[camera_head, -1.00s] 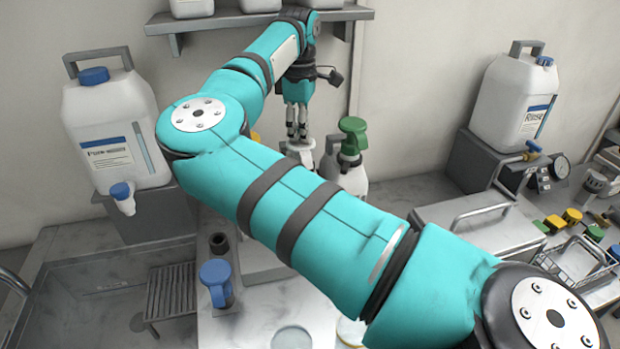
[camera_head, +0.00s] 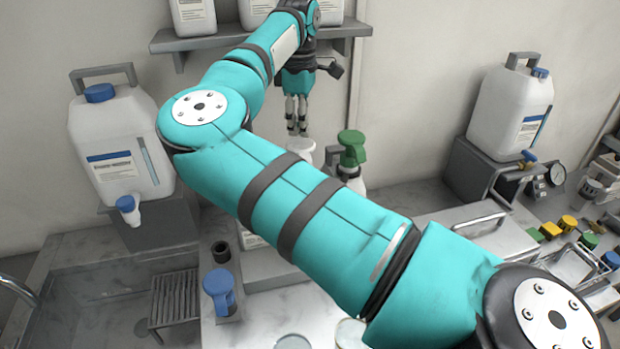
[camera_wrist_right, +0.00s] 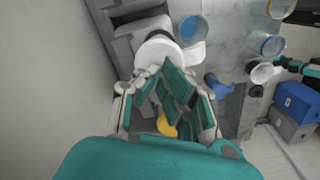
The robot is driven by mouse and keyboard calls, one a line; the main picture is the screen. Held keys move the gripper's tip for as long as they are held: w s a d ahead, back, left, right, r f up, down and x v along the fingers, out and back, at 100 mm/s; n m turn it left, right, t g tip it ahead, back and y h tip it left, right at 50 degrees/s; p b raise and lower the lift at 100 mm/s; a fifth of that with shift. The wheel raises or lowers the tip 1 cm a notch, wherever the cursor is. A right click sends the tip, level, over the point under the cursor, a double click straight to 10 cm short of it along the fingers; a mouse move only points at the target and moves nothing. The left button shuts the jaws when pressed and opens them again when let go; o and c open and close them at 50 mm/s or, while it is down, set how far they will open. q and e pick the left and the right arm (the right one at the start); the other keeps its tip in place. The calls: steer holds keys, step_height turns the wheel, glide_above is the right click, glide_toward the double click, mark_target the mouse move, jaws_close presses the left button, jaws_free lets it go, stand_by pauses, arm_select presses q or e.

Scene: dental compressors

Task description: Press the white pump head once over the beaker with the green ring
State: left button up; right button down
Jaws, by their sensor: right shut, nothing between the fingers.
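My right gripper (camera_head: 297,131) is shut and empty, pointing down just above the white pump head (camera_head: 302,151). A small gap seems to lie between them. My arm hides the lower part of that pump bottle. In the right wrist view the pump head is a white round top (camera_wrist_right: 158,52) beyond the fingers (camera_wrist_right: 170,92), with a spout pointing right. I cannot make out a green ring. A teal and black part at the right edge may be my left gripper (camera_wrist_right: 288,65).
A green-topped bottle (camera_head: 352,150) stands close right of the pump. A blue-topped pump (camera_head: 218,287) is at the front left. White jugs stand at left (camera_head: 120,150) and right (camera_head: 508,112) on grey stands. A wall shelf (camera_head: 235,37) is behind my arm.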

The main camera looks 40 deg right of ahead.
stand_by(0.5)
step_height(320, 180, up, 6)
steer(key=p, duration=0.4)
stand_by(0.5)
